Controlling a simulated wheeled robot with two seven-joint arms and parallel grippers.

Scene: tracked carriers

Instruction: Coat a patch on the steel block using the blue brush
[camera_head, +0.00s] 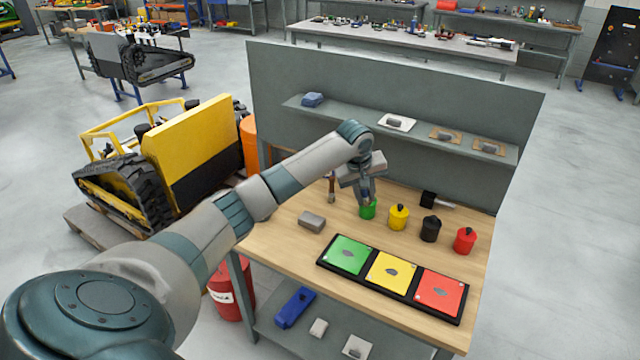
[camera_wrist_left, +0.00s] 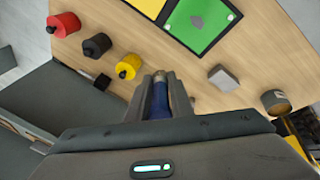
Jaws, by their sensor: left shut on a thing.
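My left gripper (camera_head: 367,192) is shut on the blue brush, pointing down at the green pot (camera_head: 368,211). I cannot tell whether the bristles are inside the pot. The green pot is hidden behind the gripper in the wrist view. A grey block (camera_head: 311,221), likely the steel block, lies on the wooden table left of the green pot; it also shows in the wrist view (camera_wrist_left: 223,78). My right gripper is not in view.
Yellow (camera_head: 398,218), black (camera_head: 430,229) and red (camera_head: 465,241) lidded pots stand right of the green one. A black tray (camera_head: 322,261) with green, yellow and red plates lies in front. A shelf (camera_head: 345,112) with small blocks runs behind. A black-and-silver item (camera_head: 429,199) lies at the back.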

